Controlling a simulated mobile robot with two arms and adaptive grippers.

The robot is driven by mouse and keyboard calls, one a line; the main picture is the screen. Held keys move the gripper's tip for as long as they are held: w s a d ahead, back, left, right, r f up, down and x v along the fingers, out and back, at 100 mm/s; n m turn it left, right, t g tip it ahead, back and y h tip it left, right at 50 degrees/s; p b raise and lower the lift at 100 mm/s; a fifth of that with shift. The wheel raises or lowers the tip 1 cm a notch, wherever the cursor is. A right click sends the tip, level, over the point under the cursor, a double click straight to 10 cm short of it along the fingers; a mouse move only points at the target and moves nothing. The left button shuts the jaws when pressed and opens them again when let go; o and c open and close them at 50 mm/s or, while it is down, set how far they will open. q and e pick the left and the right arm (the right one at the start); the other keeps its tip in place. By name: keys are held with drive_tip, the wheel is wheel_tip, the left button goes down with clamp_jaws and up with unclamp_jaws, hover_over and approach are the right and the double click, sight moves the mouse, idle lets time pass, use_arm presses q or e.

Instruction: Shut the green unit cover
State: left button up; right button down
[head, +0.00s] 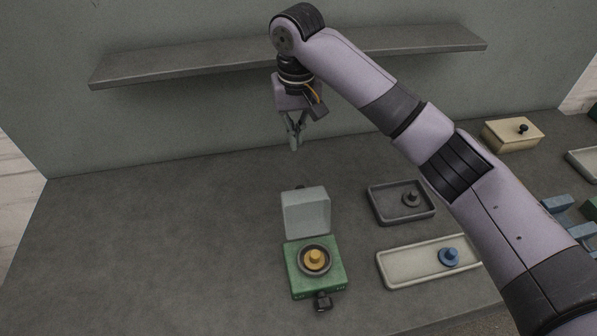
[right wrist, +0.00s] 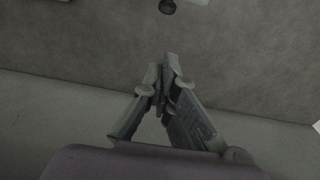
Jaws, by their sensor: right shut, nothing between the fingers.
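The green unit (head: 315,281) stands on the table with its pale grey cover (head: 306,212) raised upright at the back edge. A yellow piece (head: 316,257) sits in a dark ring on top of the unit. A small dark knob (head: 322,301) is at its front. My right gripper (head: 294,147) is shut and empty, above and behind the raised cover, apart from it. In the right wrist view its fingertips (right wrist: 168,72) meet over the grey table. A dark knob and a pale edge show at the top there. My left gripper is not in view.
A shelf (head: 180,62) runs along the back wall near my right wrist. Right of the unit are a dark tray (head: 377,211) with a dark piece and a cream tray (head: 405,272) with a blue piece (head: 448,257). A cream box (head: 513,137) stands back right. The table's left side is clear.

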drive_tip(key=shift+s+d+f+p, duration=0.1)
drive_tip(key=shift+s+f+p, duration=0.65)
drive_tip(key=shift+f, duration=0.65)
drive_tip(key=shift+s+d+f+p, duration=0.15)
drive_tip(key=shift+s+f+p, duration=0.3)
drive_tip(key=shift+f+p, duration=0.7)
drive_tip(key=shift+s+d+f+p, duration=0.1)
drive_tip(key=shift+s+f+p, duration=0.5)
drive_tip(key=shift+f, duration=1.05)
